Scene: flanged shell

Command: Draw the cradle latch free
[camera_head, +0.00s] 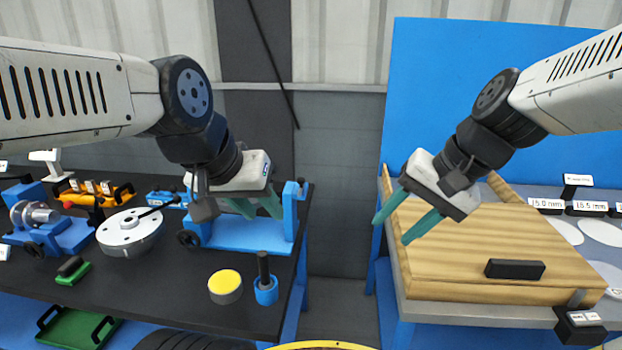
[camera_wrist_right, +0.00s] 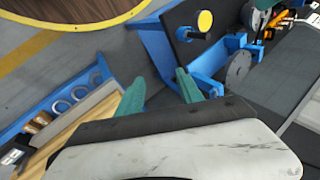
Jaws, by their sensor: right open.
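A blue cradle (camera_head: 242,234) with upright ends stands on the dark left bench. Its right upright (camera_head: 291,212) carries a small blue piece with a dark tip at the top. I cannot tell for sure which part is the latch. My left gripper (camera_head: 257,208) is over the cradle, its teal fingers apart, close to the right upright. Contact cannot be told, and the gripper hides part of the cradle's back. My right gripper (camera_head: 391,232) is open and empty, above the left edge of the wooden-topped bench. Its fingers also show in the right wrist view (camera_wrist_right: 160,88).
A yellow-topped disc (camera_head: 225,286) and a black-handled blue holder (camera_head: 265,284) stand at the left bench's front. A grey round block (camera_head: 130,232) is left of the cradle. A wooden board (camera_head: 480,250) with a black handle lies right. A gap separates the benches.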

